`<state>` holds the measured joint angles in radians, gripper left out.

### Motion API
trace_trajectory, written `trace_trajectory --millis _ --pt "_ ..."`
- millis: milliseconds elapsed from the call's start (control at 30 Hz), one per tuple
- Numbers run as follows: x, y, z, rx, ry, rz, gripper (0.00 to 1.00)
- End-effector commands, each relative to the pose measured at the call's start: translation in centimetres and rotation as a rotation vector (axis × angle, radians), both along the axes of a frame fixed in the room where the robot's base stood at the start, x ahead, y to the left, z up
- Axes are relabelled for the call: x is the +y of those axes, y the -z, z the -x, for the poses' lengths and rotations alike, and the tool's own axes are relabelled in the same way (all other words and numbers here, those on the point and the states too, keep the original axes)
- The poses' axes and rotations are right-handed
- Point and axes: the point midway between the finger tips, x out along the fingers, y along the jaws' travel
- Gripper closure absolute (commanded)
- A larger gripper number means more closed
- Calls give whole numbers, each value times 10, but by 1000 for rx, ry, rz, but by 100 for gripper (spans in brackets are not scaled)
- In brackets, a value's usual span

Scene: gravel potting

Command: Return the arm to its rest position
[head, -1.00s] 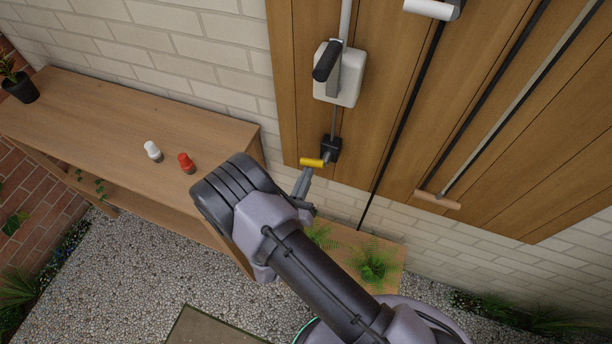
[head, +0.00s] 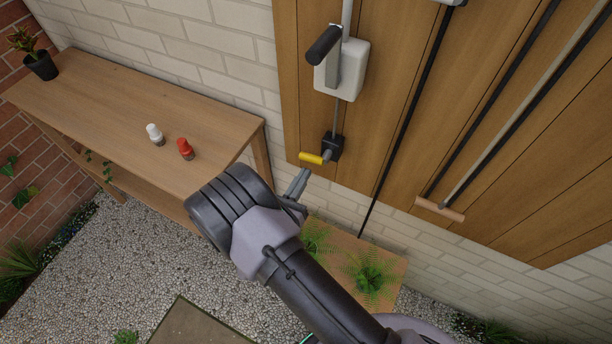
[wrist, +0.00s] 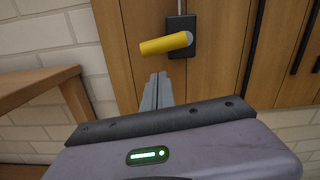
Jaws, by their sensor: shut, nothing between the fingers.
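My gripper (head: 302,178) is shut and empty, a little below the yellow handle (head: 311,158) on its black mount (head: 332,147) on the wooden panel. In the wrist view my gripper (wrist: 157,76) points up toward the panel, with the yellow handle (wrist: 166,44) just beyond its tips. The fingers look apart from the handle. My arm reaches in from the lower right of the head view and hides part of the ground and the bench end.
A wooden bench (head: 110,95) with a white bottle (head: 155,134), a red bottle (head: 185,149) and a potted plant (head: 40,64) stands left. A grey box with a lever (head: 340,70) is above the handle. Ferns (head: 370,275) are below the panel. Gravel (head: 90,260) is open at lower left.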

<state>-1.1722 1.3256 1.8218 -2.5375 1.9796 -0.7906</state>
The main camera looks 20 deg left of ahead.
Motion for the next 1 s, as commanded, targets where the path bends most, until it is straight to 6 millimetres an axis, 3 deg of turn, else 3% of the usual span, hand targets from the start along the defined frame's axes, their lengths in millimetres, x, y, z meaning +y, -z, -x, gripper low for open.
trace_trajectory --millis 33,100,200,400,633,733,767,867,933,1000 --pt "1 24 4 4 2 5 100" --pt "4 12 27 5 -4 8 100" --pt "5 12 56 5 -4 9 100" --pt "8 16 94 7 -2 11 100" --pt "7 18 103 8 5 9 100" --pt "-5 -1 89 16 91 -42 100" --pt "-14 -13 80 23 151 -75 100" --pt "-72 -69 47 54 453 -262 100" --pt "-128 -109 36 74 711 -444 100" --pt "-186 -143 42 85 978 -663 100"
